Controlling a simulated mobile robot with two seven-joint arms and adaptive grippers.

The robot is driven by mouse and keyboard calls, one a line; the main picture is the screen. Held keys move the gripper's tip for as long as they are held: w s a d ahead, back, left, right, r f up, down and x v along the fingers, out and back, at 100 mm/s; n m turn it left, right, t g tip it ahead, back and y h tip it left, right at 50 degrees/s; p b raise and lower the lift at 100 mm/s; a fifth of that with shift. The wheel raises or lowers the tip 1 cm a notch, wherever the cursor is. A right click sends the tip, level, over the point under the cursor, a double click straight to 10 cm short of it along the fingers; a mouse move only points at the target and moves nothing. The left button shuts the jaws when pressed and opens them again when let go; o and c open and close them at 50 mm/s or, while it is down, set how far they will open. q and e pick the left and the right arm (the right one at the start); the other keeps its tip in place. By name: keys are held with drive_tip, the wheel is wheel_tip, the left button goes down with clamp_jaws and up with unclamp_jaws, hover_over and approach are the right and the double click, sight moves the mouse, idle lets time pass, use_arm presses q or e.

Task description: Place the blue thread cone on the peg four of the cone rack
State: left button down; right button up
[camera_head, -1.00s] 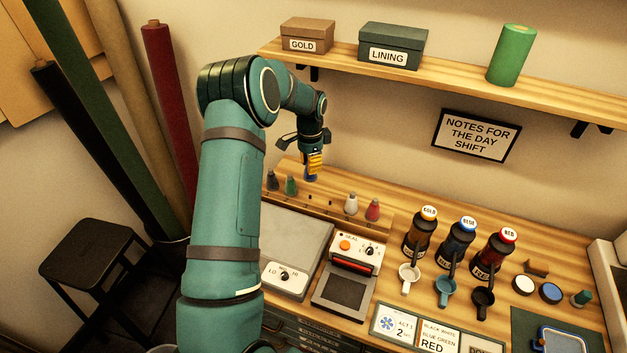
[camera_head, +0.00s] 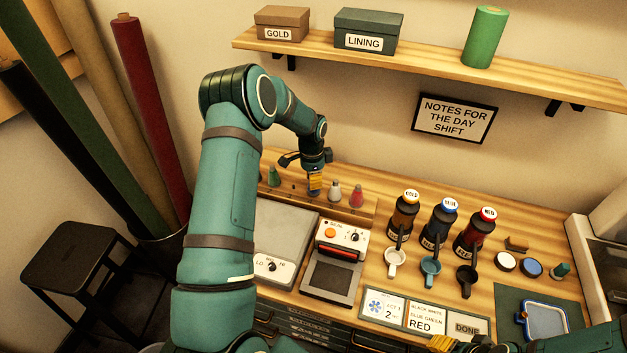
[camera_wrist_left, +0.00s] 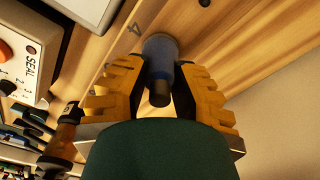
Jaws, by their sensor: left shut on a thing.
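My left gripper (camera_head: 314,184) is shut on the blue thread cone (camera_head: 313,195), low over the cone rack (camera_head: 352,212), just left of the white cone (camera_head: 335,193). In the left wrist view the yellow fingers of the left gripper (camera_wrist_left: 158,85) hold the blue cone (camera_wrist_left: 162,48) from both sides. A printed 4 (camera_wrist_left: 135,28) shows beside the cone. Whether the cone's base is around the peg or above it cannot be told; the peg under it is hidden. Yellow fingertips of my right gripper (camera_head: 440,343) show at the bottom edge; its opening is unclear.
A green cone (camera_head: 273,176) and a red cone (camera_head: 357,196) also stand on the rack. In front is the sealer (camera_head: 335,262). Bottles with gold, blue and red caps (camera_head: 438,225) stand to the right. A shelf (camera_head: 420,68) runs above.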

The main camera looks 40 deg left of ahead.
use_arm(q)
drive_tip(key=shift+f, duration=0.3)
drive_tip(key=shift+f, duration=0.2)
drive_tip(key=c, duration=0.9)
unclamp_jaws()
drive_tip(key=shift+o, duration=0.2)
drive_tip(key=shift+r, duration=0.1)
drive_tip(key=r, duration=1.2)
drive_tip(key=shift+s+a+r, duration=0.1)
drive_tip(key=shift+s+a, duration=0.05)
drive_tip(key=shift+s, duration=0.05)
